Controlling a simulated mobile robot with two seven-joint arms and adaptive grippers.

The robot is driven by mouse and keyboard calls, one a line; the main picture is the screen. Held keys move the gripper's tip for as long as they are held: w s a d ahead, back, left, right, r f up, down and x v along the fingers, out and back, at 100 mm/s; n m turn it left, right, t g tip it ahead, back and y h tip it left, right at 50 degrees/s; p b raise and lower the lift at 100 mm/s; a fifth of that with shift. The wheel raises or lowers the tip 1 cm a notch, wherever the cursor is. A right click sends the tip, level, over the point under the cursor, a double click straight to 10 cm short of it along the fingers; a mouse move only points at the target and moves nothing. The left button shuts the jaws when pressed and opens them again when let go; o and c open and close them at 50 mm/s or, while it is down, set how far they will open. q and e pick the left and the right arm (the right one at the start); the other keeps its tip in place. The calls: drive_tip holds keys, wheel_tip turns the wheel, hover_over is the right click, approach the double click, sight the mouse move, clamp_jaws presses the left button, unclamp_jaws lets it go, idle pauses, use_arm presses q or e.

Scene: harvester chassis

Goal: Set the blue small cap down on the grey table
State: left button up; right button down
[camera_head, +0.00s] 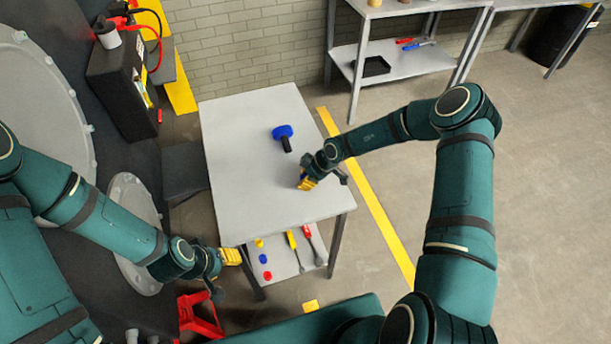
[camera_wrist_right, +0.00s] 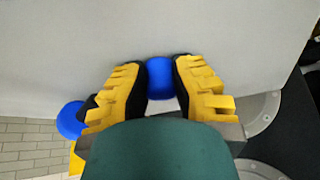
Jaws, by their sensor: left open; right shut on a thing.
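The blue small cap (camera_wrist_right: 160,78) is between the yellow fingers of my right gripper (camera_wrist_right: 160,85) in the right wrist view, and the gripper is shut on it. In the head view my right gripper (camera_head: 306,183) is over the right part of the grey table (camera_head: 240,180), pointing down. The cap is mostly hidden there by the fingers. I cannot tell whether it touches the tabletop. My left gripper (camera_head: 232,257) is open and empty, off the table's front left corner.
A larger blue-headed piece with a black stem (camera_head: 283,132) lies on the table behind my right gripper; its blue head (camera_wrist_right: 70,120) shows in the wrist view. The lower shelf (camera_head: 283,267) holds small coloured caps and tools. The table's left and middle are clear.

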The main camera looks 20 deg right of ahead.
drive_tip(key=shift+f, duration=0.4)
drive_tip(key=c, duration=0.9)
unclamp_jaws()
drive_tip(key=shift+o, duration=0.2)
drive_tip(key=v, duration=1.2)
